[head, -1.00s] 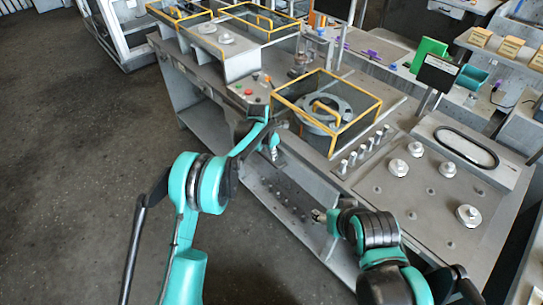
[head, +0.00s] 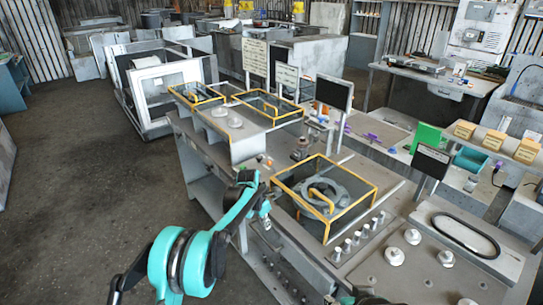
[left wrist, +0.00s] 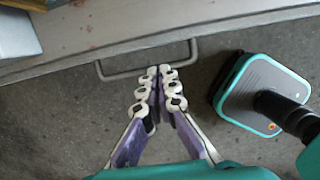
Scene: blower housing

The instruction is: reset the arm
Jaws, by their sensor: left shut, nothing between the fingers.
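My left arm comes in from the left in the head view, bent over the floor beside the workbench (head: 225,190). My left gripper (head: 267,222) hangs at the bench's front edge, small in this view. In the left wrist view its fingers (left wrist: 165,72) are together and empty, above the grey floor near a bench edge with a bar handle (left wrist: 145,72). Only a sliver of my right arm shows at the bottom edge of the head view; its gripper is out of sight.
Yellow-framed clear covers (head: 325,197) stand on the bench, one over a round grey housing. Metal knobs (head: 394,256) and an oval-rimmed plate (head: 466,235) are at the right. A green block (head: 427,138) is behind. The floor at the left (head: 75,200) is open.

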